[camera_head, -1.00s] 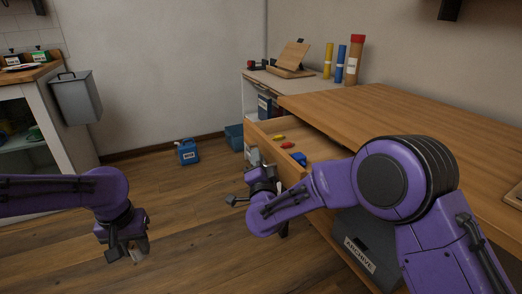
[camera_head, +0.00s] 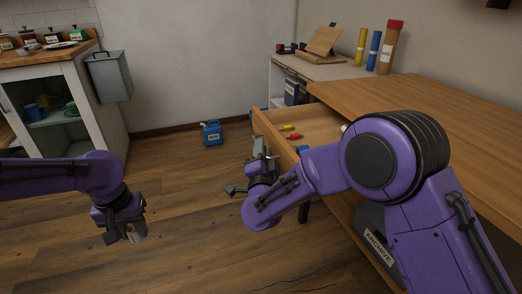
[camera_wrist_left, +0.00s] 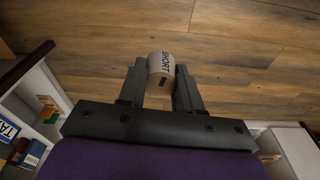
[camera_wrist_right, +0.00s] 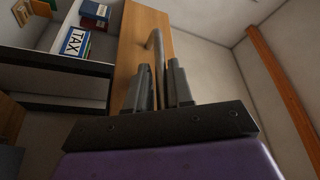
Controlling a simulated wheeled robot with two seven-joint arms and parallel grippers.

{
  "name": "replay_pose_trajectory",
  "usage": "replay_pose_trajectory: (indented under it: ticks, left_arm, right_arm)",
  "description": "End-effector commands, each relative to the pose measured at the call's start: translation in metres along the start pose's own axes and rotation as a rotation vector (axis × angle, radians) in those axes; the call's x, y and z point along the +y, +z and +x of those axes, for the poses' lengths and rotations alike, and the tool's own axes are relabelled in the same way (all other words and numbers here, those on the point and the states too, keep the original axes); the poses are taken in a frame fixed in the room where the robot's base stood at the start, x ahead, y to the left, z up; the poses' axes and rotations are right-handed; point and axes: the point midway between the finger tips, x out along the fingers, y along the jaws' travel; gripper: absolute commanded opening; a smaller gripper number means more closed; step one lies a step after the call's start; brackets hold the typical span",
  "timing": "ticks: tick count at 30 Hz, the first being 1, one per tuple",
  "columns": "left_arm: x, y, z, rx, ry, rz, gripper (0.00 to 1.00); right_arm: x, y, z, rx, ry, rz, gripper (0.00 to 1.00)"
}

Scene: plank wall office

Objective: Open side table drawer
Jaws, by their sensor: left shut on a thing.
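The wooden drawer (camera_head: 270,125) stands pulled out from under the wooden desktop (camera_head: 420,115). Small red, yellow and blue things lie in it. My right gripper (camera_head: 262,160) is at the drawer's front. In the right wrist view, the grey bar handle (camera_wrist_right: 158,50) runs between the fingers of my right gripper (camera_wrist_right: 162,85), which close around it. In the left wrist view, my left gripper (camera_wrist_left: 160,85) is shut on a pale cylinder (camera_wrist_left: 160,65) marked "SHORT". In the head view, my left gripper (camera_head: 125,234) hangs above the floor, away from the drawer.
A dark box marked "ARCHIVE" (camera_head: 378,248) sits below the desk. A blue canister (camera_head: 211,134) stands on the floor by the wall. A white cabinet (camera_head: 100,105) with a grey bin (camera_head: 110,77) is at left. The floor between is clear.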

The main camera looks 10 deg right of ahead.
Motion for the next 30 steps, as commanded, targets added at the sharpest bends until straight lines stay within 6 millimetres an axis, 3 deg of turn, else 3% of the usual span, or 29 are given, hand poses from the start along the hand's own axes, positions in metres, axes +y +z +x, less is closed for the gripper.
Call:
replay_pose_trajectory:
  ticks: [11, 21, 25, 30]
  left_arm:
    - [-0.001, 0.0, -0.002, 0.0, 0.0, -0.002, 0.0]
    - [-0.001, -0.001, -0.011, 0.0, 0.0, -0.001, 0.0]
    - [-0.001, -0.001, -0.012, 0.0, 0.0, -0.001, 0.0]
    - [0.0, -0.001, -0.012, 0.0, 0.0, -0.001, 0.0]
  right_arm:
    - [-0.002, 0.002, -0.009, -0.006, -0.003, -0.001, 0.23]
    - [-0.001, 0.001, -0.09, -0.006, -0.002, -0.003, 0.23]
    - [-0.001, 0.001, -0.111, -0.004, -0.002, -0.002, 0.23]
    - [0.0, 0.0, -0.121, -0.001, 0.0, -0.001, 0.23]
